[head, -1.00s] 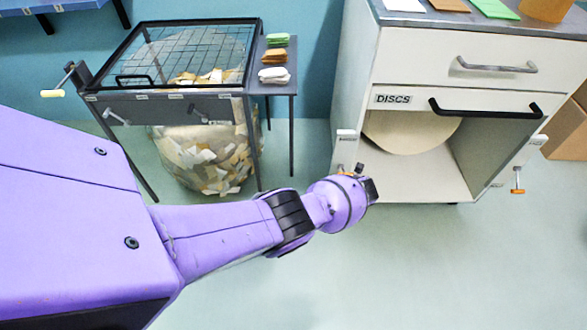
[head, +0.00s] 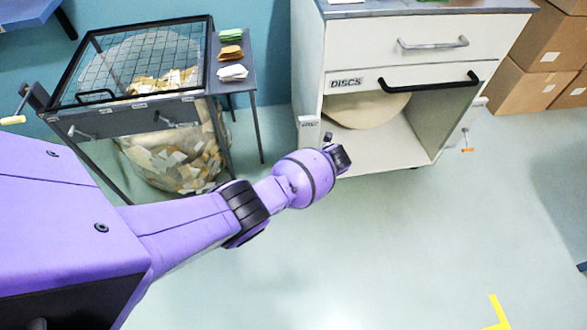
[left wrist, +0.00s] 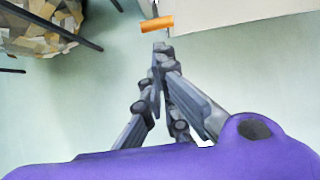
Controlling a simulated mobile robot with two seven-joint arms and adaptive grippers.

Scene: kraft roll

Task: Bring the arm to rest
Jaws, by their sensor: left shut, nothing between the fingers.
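My left arm (head: 200,222) comes in from the left in the head view, purple with black joints. It reaches across the open floor toward the front of the white cabinet (head: 345,85). My left gripper (left wrist: 160,48) shows in the left wrist view, shut with its fingertips together and nothing between them. In the head view the gripper's fingers are hidden behind the wrist. In the left wrist view an orange handle (left wrist: 157,24) lies just beyond the fingertips; I cannot tell whether it touches them. My right gripper is in neither view.
A black-framed mesh-topped bin (head: 140,65) with a clear bag of paper scraps (head: 175,155) stands at left. A small side table (head: 240,60) holds coloured card stacks. The cabinet's DISCS compartment holds a round disc (head: 368,108). Cardboard boxes (head: 535,80) stand right. The foreground floor is clear.

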